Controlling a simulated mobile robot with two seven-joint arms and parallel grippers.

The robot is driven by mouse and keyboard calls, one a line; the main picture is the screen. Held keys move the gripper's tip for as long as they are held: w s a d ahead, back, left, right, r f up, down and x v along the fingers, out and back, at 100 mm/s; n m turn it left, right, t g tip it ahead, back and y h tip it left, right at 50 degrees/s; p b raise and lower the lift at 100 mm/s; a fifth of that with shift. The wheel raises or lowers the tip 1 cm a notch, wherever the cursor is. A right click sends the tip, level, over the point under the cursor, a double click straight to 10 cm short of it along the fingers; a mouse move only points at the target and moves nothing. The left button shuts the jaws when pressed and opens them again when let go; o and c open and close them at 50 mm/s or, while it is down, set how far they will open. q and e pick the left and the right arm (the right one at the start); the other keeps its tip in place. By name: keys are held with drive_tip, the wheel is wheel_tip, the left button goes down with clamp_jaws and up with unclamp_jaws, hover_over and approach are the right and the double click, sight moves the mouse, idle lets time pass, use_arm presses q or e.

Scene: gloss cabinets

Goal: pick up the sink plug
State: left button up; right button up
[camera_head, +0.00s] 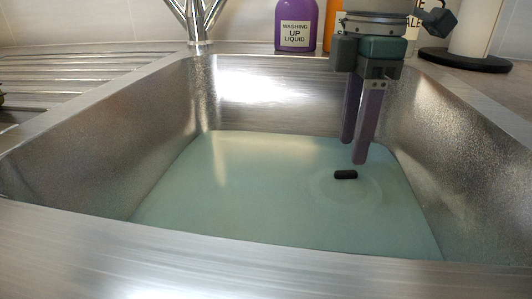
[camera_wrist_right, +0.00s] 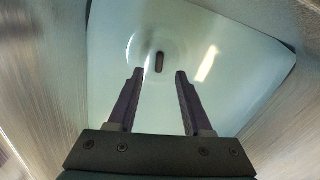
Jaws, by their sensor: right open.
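The sink plug (camera_head: 346,174) shows as a small black handle at the water surface in the right part of the basin, with a faint round shape around it under the water. My right gripper (camera_head: 353,153) points down into the sink, open and empty, with its fingertips just above and behind the plug. In the right wrist view the plug (camera_wrist_right: 159,62) lies beyond the gap between the open fingers (camera_wrist_right: 159,73), roughly centred and not touching either finger. My left gripper is not in view.
The steel sink (camera_head: 105,160) holds pale water (camera_head: 240,190), and its walls rise around the gripper. A tap (camera_head: 197,22), a purple washing-up liquid bottle (camera_head: 296,25) and a dark round stand (camera_head: 465,61) are behind. A ridged drainer (camera_head: 75,75) lies left.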

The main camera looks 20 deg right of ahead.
sight(347, 171)
wheel_tip(347, 171, down, 5)
drive_tip(key=shift+r+b, duration=0.1)
drive_tip(key=shift+b, duration=0.75)
drive_tip(key=shift+c, duration=0.2)
drive_tip(key=c, duration=0.3)
clamp_jaws()
